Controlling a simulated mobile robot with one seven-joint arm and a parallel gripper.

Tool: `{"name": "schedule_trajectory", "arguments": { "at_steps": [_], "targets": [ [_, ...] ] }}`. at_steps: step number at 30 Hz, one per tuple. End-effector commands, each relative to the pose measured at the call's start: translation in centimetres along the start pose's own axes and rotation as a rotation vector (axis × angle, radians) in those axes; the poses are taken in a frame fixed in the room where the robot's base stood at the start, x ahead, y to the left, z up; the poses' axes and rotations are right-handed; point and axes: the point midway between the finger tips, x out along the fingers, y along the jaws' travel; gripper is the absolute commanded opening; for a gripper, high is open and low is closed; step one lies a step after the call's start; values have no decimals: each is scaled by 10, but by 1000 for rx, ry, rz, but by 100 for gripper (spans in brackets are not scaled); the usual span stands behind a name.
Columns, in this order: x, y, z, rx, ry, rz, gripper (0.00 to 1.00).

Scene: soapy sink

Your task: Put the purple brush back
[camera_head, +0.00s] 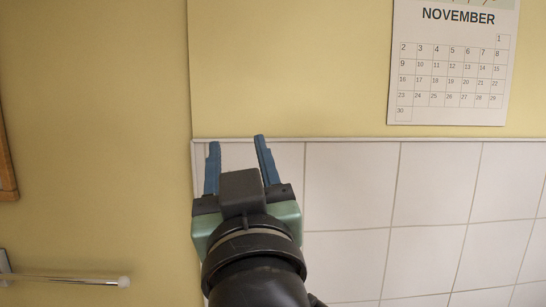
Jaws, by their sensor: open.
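My gripper (239,165) is in the lower middle of the head view, pointing up in the picture. Its two blue fingers are apart with nothing between them. Behind it are white wall tiles and the yellow wall. No purple brush shows in this view, and no sink or brush holder shows either.
White tiles (350,185) cover the lower right wall under a thin ledge. A November calendar (450,65) hangs at the upper right. A white rail (70,280) sticks out at the lower left. A wooden frame edge (6,155) shows at the far left.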

Motion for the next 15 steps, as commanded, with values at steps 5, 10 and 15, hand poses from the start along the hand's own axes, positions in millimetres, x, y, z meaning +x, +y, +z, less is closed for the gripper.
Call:
{"name": "schedule_trajectory", "arguments": {
  "at_steps": [5, 10, 15],
  "targets": [
    [-58, 22, -91, 31, 347, 138, 50],
    [-81, 32, -116, 27, 451, 188, 50],
    [-82, 32, -117, 26, 454, 189, 50]
  ]
}}
